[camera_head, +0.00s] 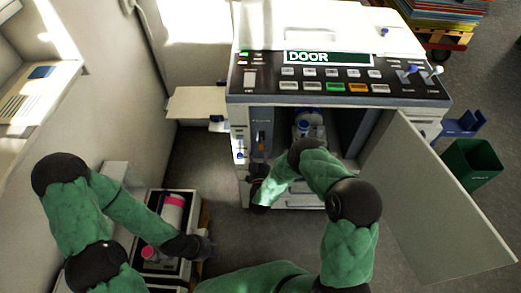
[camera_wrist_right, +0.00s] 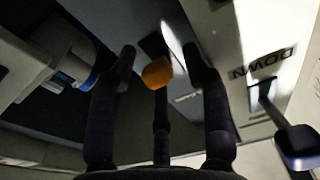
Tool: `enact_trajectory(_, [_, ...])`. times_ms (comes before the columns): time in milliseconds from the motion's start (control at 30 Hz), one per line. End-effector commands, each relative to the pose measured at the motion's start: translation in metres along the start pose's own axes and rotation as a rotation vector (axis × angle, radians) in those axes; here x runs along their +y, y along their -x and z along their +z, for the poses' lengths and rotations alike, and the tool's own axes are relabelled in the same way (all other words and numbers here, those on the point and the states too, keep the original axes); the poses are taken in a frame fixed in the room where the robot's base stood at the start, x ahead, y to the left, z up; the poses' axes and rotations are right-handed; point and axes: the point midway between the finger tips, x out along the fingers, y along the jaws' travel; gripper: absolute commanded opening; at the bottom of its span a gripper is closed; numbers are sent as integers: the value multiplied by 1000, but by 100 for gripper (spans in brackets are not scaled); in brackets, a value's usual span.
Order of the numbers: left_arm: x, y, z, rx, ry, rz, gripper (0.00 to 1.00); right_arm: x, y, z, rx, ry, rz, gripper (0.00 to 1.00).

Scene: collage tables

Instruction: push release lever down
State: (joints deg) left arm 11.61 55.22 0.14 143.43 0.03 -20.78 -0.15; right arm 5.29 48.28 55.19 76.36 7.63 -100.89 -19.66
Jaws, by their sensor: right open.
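The machine's front door is open, and a lever with an orange tip (camera_head: 262,147) shows on the inner left panel in the head view. In the right wrist view its orange knob (camera_wrist_right: 157,73) appears between my spread fingertips; contact cannot be told. My right gripper (camera_head: 257,173) is at the left side of the opening, just below the orange tip, and is open and empty. A second, dark-knobbed lever (camera_wrist_right: 298,146) is at the right of the wrist view, by an upside-down DOWN label (camera_wrist_right: 264,64). My left gripper (camera_head: 203,246) is low at the left; its jaws are unclear.
The machine's door (camera_head: 435,205) stands swung out to the right. A blue-and-white cylinder (camera_head: 308,123) sits inside the opening and also shows at the wrist view's left (camera_wrist_right: 75,75). An open box (camera_head: 160,266) with a pink-capped bottle (camera_head: 172,213) is near my left arm. A green bin (camera_head: 472,165) stands right.

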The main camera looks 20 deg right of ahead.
Motion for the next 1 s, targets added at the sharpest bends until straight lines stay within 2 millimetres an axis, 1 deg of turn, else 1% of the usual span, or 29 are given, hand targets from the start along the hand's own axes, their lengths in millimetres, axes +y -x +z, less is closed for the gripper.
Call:
enact_trajectory(167, [0,0,0,0,0,0,40,0,4,1,-2,0,1,49])
enact_trajectory(267, [0,0,0,0,0,0,40,0,15,1,-3,0,0,49])
enact_trajectory(367, [0,0,0,0,0,0,40,0,32,1,-4,1,-1,49])
enact_trajectory(600, [0,0,0,0,0,0,40,-1,81,1,-4,0,-3,49])
enact_trajectory(700, [0,0,0,0,0,0,40,-1,97,0,-2,0,-3,49])
enact_trajectory(833, [0,0,0,0,0,0,40,-1,111,0,-1,1,-1,49])
enact_trajectory(1000, [0,0,0,0,0,0,40,-1,119,0,0,0,-2,49])
